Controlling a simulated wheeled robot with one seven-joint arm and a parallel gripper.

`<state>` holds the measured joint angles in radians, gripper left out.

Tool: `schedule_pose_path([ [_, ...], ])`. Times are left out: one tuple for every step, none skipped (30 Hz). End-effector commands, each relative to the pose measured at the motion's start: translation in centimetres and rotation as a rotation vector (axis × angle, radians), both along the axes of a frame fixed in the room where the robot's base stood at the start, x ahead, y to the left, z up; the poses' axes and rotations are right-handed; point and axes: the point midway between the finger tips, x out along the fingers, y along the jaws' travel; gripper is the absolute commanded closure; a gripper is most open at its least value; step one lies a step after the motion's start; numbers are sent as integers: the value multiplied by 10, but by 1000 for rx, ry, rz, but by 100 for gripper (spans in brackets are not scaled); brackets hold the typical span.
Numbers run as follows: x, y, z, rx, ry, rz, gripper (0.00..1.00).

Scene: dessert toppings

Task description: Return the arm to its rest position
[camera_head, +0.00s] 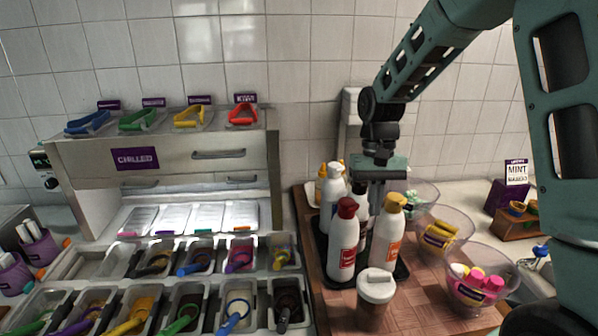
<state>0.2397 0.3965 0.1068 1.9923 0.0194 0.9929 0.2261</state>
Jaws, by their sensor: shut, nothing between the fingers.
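My arm (418,62) is green and black and reaches in from the right, bent at a high elbow, in the head view. My gripper (374,203) points down over the group of sauce bottles, with its fingers shut and empty. The fingertips are partly hidden among the bottles. A white bottle with a red cap (344,245) stands in front of the gripper on the left, and one with an orange-yellow cap (389,235) on the right. I cannot tell whether the fingers touch any bottle.
The bottles stand on a black tray (400,272) on a wooden board (318,290). A lidded cup (375,300) stands in front. Glass bowls (482,290) (440,232) stand to the right. A chilled topping cabinet (165,158) with several bins fills the left.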

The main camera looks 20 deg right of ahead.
Motion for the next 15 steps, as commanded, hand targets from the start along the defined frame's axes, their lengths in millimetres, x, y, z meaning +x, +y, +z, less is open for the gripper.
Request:
schedule_pose_path([
  [0,0,0,0,0,0,100],
  [0,0,0,0,0,0,100],
  [0,0,0,0,0,0,100],
  [0,0,0,0,0,0,100],
  [-1,6,0,2,-4,17,100],
  [-4,17,-1,6,-12,46,100],
  [-7,29,-1,9,-22,77,100],
  [-11,41,-2,13,-32,113,100],
  [-19,62,-3,20,-49,171,100],
  [-27,79,-4,26,-63,223,100],
  [-36,97,-5,33,-78,278,100],
  [-52,121,-7,40,-100,359,100],
  [-64,138,-8,46,-117,421,100],
  [-78,153,-10,52,-133,483,100],
  [-98,172,-13,60,-155,566,100],
])
